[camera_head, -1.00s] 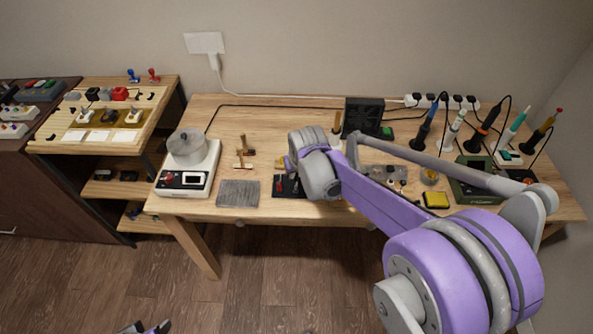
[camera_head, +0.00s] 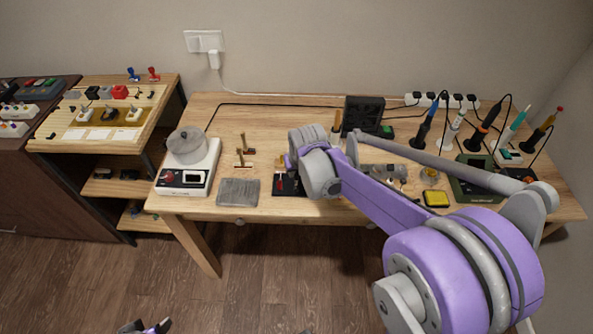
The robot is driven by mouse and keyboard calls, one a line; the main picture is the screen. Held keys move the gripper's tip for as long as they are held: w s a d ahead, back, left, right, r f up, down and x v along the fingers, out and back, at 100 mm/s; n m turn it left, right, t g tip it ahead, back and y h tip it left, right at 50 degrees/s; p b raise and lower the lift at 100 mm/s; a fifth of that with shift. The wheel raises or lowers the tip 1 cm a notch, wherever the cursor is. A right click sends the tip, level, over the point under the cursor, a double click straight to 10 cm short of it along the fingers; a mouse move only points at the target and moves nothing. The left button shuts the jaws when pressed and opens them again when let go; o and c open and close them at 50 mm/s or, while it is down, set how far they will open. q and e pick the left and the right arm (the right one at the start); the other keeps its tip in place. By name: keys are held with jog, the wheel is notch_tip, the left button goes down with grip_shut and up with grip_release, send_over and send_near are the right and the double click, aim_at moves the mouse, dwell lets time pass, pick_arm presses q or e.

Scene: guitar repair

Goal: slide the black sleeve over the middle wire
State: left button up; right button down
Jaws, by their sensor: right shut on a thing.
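My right arm reaches in from the right over the workbench. My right gripper (camera_head: 289,163) is mostly hidden behind its own wrist, above the black mat (camera_head: 290,191). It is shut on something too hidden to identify. The black sleeve and the middle wire cannot be made out in this view. A small part of my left gripper (camera_head: 147,327) shows at the bottom edge, low and away from the bench; its jaws are unclear.
A white scale-like device (camera_head: 188,181) with a round container stands at the bench's left. A grey pad (camera_head: 239,192) and small brass-coloured pieces (camera_head: 244,160) lie beside it. A black fan box (camera_head: 362,115), soldering tools (camera_head: 485,127) and a yellow sponge (camera_head: 436,198) are toward the right.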

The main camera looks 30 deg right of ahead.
aim_at(296, 180)
jog(key=shift+f+b, duration=1.75)
jog(key=shift+f, duration=0.65)
dwell(1.1)
jog(key=shift+c, duration=1.8)
grip_release()
jog(key=shift+r+p, duration=3.2)
jog(key=shift+r, duration=1.35)
jog(key=shift+s, duration=0.1)
